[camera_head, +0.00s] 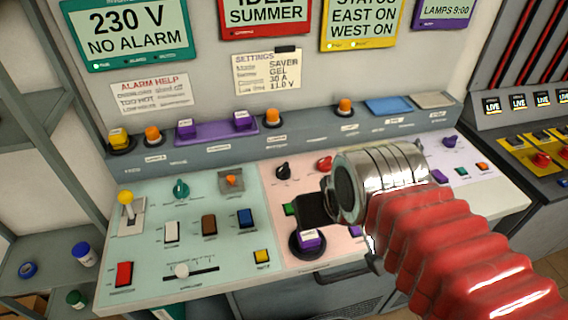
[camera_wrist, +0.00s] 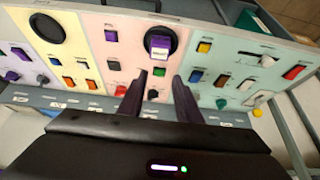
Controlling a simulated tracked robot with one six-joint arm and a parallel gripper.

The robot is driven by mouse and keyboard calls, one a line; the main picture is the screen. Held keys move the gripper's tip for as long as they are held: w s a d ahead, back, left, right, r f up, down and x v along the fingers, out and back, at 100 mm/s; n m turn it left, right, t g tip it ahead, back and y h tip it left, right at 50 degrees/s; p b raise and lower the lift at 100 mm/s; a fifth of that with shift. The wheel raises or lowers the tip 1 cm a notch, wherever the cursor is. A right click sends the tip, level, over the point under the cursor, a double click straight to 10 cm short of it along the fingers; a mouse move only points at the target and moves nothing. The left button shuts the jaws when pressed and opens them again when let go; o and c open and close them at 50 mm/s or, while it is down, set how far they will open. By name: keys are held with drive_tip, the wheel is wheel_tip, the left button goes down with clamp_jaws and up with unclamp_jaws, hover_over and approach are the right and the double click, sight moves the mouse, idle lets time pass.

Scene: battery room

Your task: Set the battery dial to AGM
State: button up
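My gripper (camera_wrist: 160,82) is open and empty over the pink middle panel (camera_head: 270,200). Its two dark fingers stand apart in the wrist view. Which control is the battery dial cannot be told, as the small labels are unreadable. On the pink panel are a black knob (camera_head: 283,170) and a red knob (camera_head: 325,163), beside my gripper in the head view. A purple control with a white label (camera_head: 308,240) sits in a black ring at the front and shows beyond the fingertips in the wrist view (camera_wrist: 160,44). My arm hides part of the panel.
The teal panel (camera_head: 150,250) holds a teal knob (camera_head: 181,187), a yellow-tipped lever (camera_head: 126,198), switches and a slider (camera_head: 182,270). A raised ledge (camera_head: 215,153) with buttons runs behind. A settings note (camera_head: 266,72) reads SAVER, GEL, 30 A.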

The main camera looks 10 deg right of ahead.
drive_tip(key=o, duration=0.4)
drive_tip(key=shift+w+r, duration=0.25)
drive_tip(key=shift+w, duration=0.1)
drive_tip(key=shift+o, duration=0.9)
drive_tip(key=w+r+m+g, duration=0.1)
drive_tip(key=w+r+m, duration=0.2)
drive_tip(key=w, duration=0.4)
drive_tip(key=shift+d+m+g, duration=0.15)
drive_tip(key=shift+m+g, duration=0.15)
drive_tip(key=shift+m, duration=0.3)
drive_tip(key=m+g, duration=0.4)
drive_tip(key=m, duration=0.8)
hover_over(284, 166)
wheel_tip(284, 166, down, 4)
drive_tip(key=shift+f, duration=0.15)
drive_tip(key=shift+f, duration=0.1)
wheel_tip(284, 166, down, 14)
drive_tip(key=shift+r, duration=0.2)
